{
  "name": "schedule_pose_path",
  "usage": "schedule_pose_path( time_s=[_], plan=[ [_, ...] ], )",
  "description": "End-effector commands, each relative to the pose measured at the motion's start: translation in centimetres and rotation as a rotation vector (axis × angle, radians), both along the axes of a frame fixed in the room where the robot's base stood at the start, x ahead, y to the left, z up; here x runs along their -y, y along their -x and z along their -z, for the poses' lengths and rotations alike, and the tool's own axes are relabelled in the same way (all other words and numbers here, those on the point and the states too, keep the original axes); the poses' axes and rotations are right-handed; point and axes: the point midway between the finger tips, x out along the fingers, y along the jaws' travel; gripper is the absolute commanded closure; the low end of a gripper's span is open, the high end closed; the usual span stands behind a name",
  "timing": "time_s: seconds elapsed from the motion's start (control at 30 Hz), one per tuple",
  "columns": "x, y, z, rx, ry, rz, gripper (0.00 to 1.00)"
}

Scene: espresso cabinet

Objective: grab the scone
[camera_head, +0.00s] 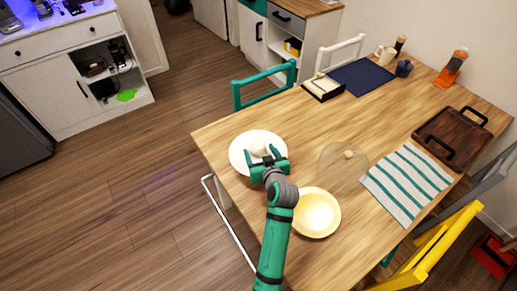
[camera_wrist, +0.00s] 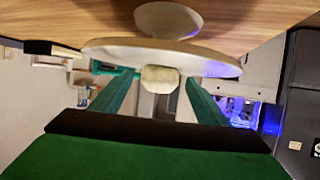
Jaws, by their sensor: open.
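The scone (camera_head: 258,149) is a small pale lump on the white plate (camera_head: 238,158) near the table's left edge. My gripper (camera_head: 264,156) is open over the plate, its two teal fingers close to the scone and partly hiding it. In the wrist view the scone (camera_wrist: 160,79) appears between the two green fingers (camera_wrist: 160,92), with visible room on both sides. The plate (camera_wrist: 105,50) lies behind it. Whether either finger touches the scone cannot be told.
A yellow plate (camera_head: 316,213) lies beside my arm. A clear round cover with a knob (camera_head: 349,154) stands right of the white plate. A striped cloth (camera_head: 407,184) and a brown tray (camera_head: 452,138) lie further right. The table's middle (camera_head: 330,120) is clear.

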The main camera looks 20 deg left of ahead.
Motion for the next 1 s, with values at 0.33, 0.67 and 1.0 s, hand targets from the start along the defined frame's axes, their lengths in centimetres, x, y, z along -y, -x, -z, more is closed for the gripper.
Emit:
schedule_pose_path(
  time_s=[0.33,0.67,1.0],
  plan=[
    [-0.3,-0.4,0.2,0.001,-0.001,0.000,0.42],
    [-0.2,-0.4,0.2,0.001,0.000,0.001,0.77],
    [0.0,-0.4,-1.2,0.003,-0.001,0.004,0.77]
  ],
)
